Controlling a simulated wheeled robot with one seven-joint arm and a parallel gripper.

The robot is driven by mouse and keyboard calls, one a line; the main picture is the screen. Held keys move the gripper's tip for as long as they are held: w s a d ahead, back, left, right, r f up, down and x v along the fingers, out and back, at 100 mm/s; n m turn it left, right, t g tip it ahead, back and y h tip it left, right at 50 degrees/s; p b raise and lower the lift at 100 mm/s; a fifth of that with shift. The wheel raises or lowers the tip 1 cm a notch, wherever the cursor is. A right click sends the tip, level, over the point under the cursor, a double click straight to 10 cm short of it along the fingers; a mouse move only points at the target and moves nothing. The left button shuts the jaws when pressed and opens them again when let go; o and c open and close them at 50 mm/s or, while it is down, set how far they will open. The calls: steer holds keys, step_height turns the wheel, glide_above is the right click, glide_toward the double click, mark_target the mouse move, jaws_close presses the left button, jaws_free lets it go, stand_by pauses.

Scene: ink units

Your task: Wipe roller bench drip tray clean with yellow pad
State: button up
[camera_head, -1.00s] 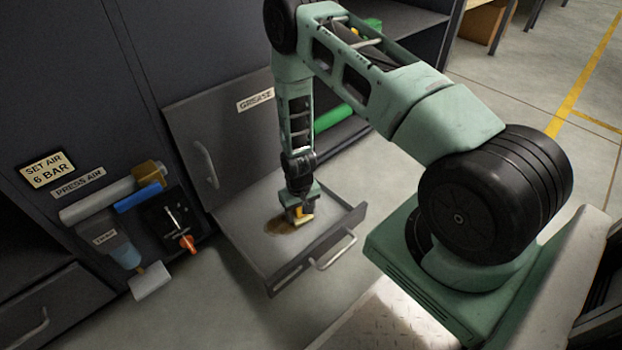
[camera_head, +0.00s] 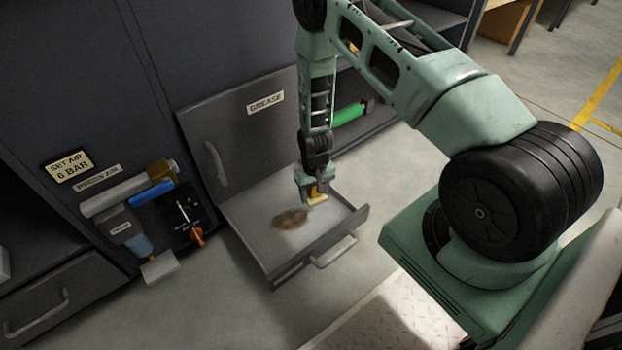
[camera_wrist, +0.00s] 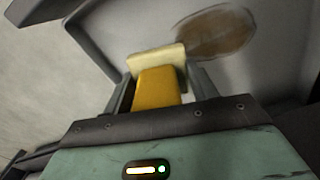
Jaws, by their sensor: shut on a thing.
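The drip tray (camera_head: 255,240) is a grey pulled-out drawer with a handle on its front. A brown stain (camera_head: 290,219) lies on its floor, and the stain also shows in the wrist view (camera_wrist: 215,33). My gripper (camera_head: 315,198) is over the tray, to the right of the stain. It is shut on the yellow pad (camera_head: 319,199), which has an orange-yellow grip block and a paler pad at its end. In the wrist view the pad (camera_wrist: 158,85) sits between the fingers, beside the stain. I cannot tell whether the pad touches the tray floor.
A grey panel labelled GREASE (camera_head: 240,130) with a handle stands behind the tray. A wall panel at left holds a blue-and-grey bottle (camera_head: 128,230) and an orange knob (camera_head: 197,236). A green roller (camera_head: 348,114) lies on the shelf behind. Floor in front is clear.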

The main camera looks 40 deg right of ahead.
steer(key=shift+r+p, duration=0.6)
steer(key=shift+r, duration=0.45)
